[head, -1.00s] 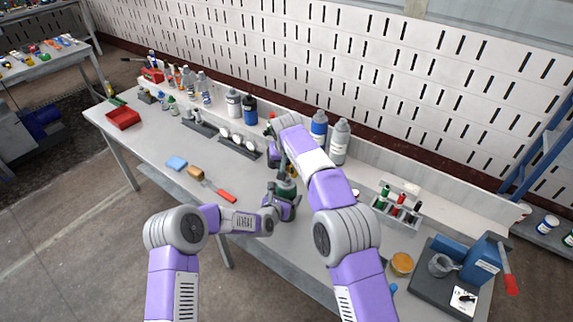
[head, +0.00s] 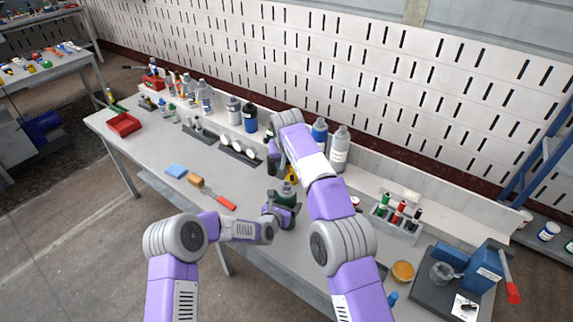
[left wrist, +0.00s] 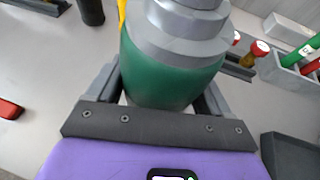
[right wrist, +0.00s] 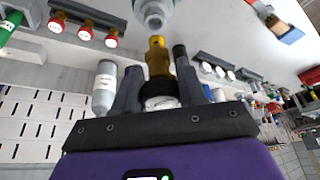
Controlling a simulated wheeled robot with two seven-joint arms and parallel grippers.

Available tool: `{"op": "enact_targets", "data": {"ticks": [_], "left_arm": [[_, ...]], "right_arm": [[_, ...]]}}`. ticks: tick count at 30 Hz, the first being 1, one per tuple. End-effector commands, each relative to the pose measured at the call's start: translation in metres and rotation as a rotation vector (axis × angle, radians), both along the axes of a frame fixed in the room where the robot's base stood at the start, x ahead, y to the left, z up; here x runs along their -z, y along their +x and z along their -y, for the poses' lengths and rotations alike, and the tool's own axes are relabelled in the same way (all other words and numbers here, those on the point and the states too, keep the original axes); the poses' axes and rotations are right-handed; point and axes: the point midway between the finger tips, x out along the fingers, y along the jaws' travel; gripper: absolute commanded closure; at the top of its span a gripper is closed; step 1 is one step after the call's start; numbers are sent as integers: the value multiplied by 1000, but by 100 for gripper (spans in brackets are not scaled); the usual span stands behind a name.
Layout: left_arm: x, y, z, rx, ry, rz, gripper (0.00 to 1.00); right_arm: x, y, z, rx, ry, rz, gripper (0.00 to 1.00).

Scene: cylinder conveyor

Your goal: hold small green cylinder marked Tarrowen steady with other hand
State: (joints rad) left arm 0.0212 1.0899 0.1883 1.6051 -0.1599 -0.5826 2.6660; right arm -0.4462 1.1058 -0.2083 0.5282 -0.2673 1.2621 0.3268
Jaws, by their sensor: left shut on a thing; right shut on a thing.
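The green cylinder (left wrist: 165,75) has a grey stepped top and stands upright between the fingers of my left gripper (left wrist: 158,105), which is shut on it. No marking on it can be read. In the head view it shows partly behind my left gripper (head: 284,209), near the bench's front. My right gripper (right wrist: 160,90) is shut on a yellow-brown piece (right wrist: 158,58) with a dark base. A grey-green round top (right wrist: 153,12) lies just past that piece, apart from it. In the head view the right gripper (head: 279,157) is partly hidden by its arm, above and behind the cylinder.
Grey and blue bottles (head: 339,150) stand behind the right arm. A rack of green, red and black tubes (head: 398,213) is to the right.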

Motion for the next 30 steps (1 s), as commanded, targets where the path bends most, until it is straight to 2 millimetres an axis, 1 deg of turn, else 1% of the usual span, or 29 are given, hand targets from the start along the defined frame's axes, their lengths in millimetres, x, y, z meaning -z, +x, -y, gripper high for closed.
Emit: {"op": "enact_targets", "data": {"ticks": [2, 3, 6, 14, 17, 20, 23, 30], "left_arm": [[0, 0, 0, -1, 0, 0, 56], [0, 0, 0, -1, 0, 0, 15], [0, 0, 0, -1, 0, 0, 0], [-1, -1, -1, 0, 0, 0, 0], [-2, -5, -3, -1, 0, 0, 0], [-7, -14, -8, -3, -2, -1, 0], [-13, -28, -14, -3, -1, 0, 0], [-30, -65, -31, -2, -1, -2, 0]], "right_arm": [[0, 0, 0, 0, 0, 1, 100], [-1, 0, 0, 0, 0, 2, 100], [-1, 0, 0, 0, 0, 2, 100], [-1, 0, 0, 0, 0, 2, 100], [0, 0, 0, 0, 0, 2, 100], [0, 0, 0, 0, 0, 2, 100], [0, 0, 0, 0, 0, 2, 100], [0, 0, 0, 0, 0, 2, 100]]}}
